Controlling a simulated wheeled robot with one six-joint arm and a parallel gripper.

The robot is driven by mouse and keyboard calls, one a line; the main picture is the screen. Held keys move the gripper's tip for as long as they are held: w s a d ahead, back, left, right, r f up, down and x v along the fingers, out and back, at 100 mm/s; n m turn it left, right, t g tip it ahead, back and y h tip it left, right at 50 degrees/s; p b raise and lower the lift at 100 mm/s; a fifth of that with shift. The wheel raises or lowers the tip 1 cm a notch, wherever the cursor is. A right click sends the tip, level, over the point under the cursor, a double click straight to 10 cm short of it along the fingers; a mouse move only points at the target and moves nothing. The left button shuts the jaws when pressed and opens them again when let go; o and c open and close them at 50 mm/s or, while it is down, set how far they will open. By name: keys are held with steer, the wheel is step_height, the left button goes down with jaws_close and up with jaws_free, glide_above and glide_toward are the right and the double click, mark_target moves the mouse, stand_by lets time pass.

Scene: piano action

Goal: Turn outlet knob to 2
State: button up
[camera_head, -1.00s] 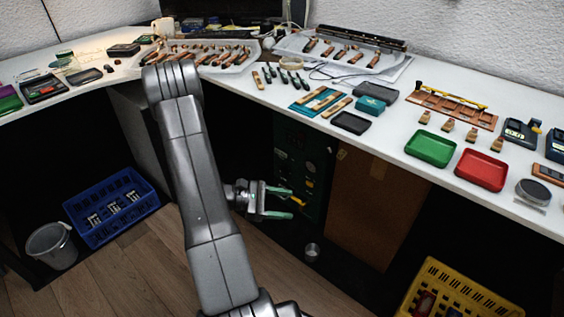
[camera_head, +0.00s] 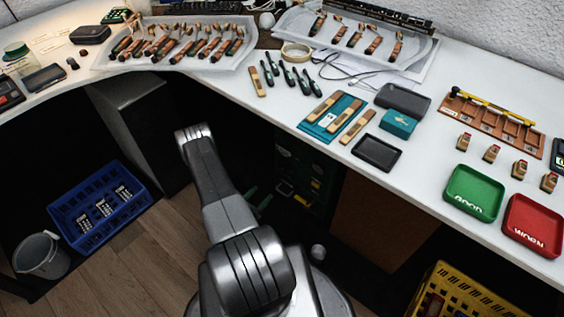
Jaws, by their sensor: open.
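A dark green panel (camera_head: 312,180) stands in shadow under the bench, right of my arm. Small fittings show on it, with a yellow part (camera_head: 304,201) low down. I cannot make out which fitting is the outlet knob or read any number. My gripper (camera_head: 258,198) shows only in part behind my arm. Its pale green fingers are apart, left of the panel, and nothing is seen between them. I cannot tell how far they are from the panel.
The white bench (camera_head: 235,105) overhangs the panel. It bears tools, a green tray (camera_head: 474,192) and a red tray (camera_head: 535,226). On the floor are a blue crate (camera_head: 100,205), a grey bucket (camera_head: 41,255), a yellow crate (camera_head: 462,293) and a small silver item (camera_head: 318,251).

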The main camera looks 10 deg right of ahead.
mark_target(283, 171)
steer(key=b+x, duration=0.1)
steer(key=x, duration=0.8)
steer(key=b+x, duration=0.1)
steer(key=x, duration=0.3)
steer(key=shift+w+d+f+b, duration=0.15)
steer(key=shift+w+f+b, duration=0.15)
steer(key=shift+w+b, duration=0.1)
steer(key=c, duration=1)
